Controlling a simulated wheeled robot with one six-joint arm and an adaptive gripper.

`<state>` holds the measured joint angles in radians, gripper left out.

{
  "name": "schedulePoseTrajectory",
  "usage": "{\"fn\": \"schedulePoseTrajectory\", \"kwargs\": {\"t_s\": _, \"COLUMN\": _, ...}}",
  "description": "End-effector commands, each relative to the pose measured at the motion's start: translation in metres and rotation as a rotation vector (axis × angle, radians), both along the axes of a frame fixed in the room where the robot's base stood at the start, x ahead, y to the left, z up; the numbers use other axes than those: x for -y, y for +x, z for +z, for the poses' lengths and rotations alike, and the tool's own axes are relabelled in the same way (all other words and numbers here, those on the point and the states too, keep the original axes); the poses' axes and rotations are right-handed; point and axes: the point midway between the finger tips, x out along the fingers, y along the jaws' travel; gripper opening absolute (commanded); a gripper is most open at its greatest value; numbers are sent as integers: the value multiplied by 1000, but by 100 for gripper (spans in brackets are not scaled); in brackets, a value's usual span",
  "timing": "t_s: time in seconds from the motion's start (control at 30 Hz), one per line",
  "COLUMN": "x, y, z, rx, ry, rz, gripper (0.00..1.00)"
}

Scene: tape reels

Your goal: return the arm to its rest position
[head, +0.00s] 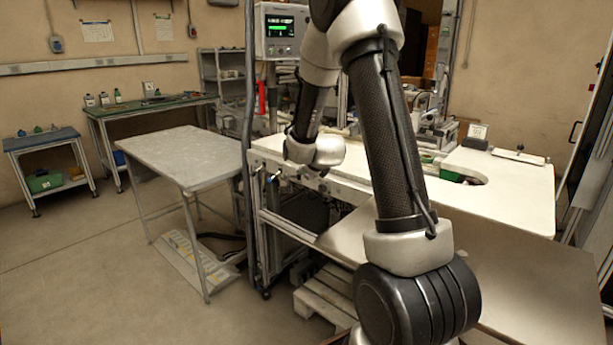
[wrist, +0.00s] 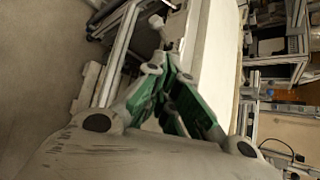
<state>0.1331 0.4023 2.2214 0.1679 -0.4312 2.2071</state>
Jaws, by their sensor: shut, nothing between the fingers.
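My gripper (wrist: 173,88) shows in the wrist view with its green-padded fingers drawn together and nothing held between them. It points along the long side of a white-topped workbench (wrist: 218,50), apart from any object I can make out as grasped. In the head view my arm rises from the lower right, bends at the top and comes down to the wrist, beside the left end of the same white workbench (head: 375,180). The gripper's fingers cannot be made out clearly there.
A grey metal table (head: 185,155) stands left of the workbench, with open floor (head: 110,260) before it. A control box (head: 281,30) hangs on a post (head: 249,110) close to my arm. A wooden pallet (head: 325,300) lies below the workbench.

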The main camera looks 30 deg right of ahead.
Motion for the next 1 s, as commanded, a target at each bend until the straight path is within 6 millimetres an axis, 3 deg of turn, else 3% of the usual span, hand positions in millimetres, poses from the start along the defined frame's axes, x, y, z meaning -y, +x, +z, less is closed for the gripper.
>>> {"fn": "schedulePoseTrajectory", "kwargs": {"t_s": 0.37, "x": 0, "y": 0, "z": 0, "rx": -1, "ry": -6, "rz": 4, "gripper": 0}}
{"fn": "schedulePoseTrajectory", "kwargs": {"t_s": 0.47, "x": -1, "y": -1, "z": -2, "rx": -23, "ry": -63, "rz": 50, "gripper": 0}}
{"fn": "schedulePoseTrajectory", "kwargs": {"t_s": 0.57, "x": -5, "y": -13, "z": -18, "rx": -137, "ry": -193, "rz": 187, "gripper": 0}}
{"fn": "schedulePoseTrajectory", "kwargs": {"t_s": 0.7, "x": -22, "y": -67, "z": -61, "rx": -430, "ry": -420, "rz": 571, "gripper": 0}}
{"fn": "schedulePoseTrajectory", "kwargs": {"t_s": 0.77, "x": -30, "y": -96, "z": -61, "rx": -528, "ry": -514, "rz": 776, "gripper": 0}}
{"fn": "schedulePoseTrajectory", "kwargs": {"t_s": 0.87, "x": -46, "y": -148, "z": -43, "rx": -637, "ry": -660, "rz": 1140, "gripper": 0}}
{"fn": "schedulePoseTrajectory", "kwargs": {"t_s": 1.0, "x": -66, "y": -227, "z": 6, "rx": -679, "ry": -848, "rz": 1638, "gripper": 0}}
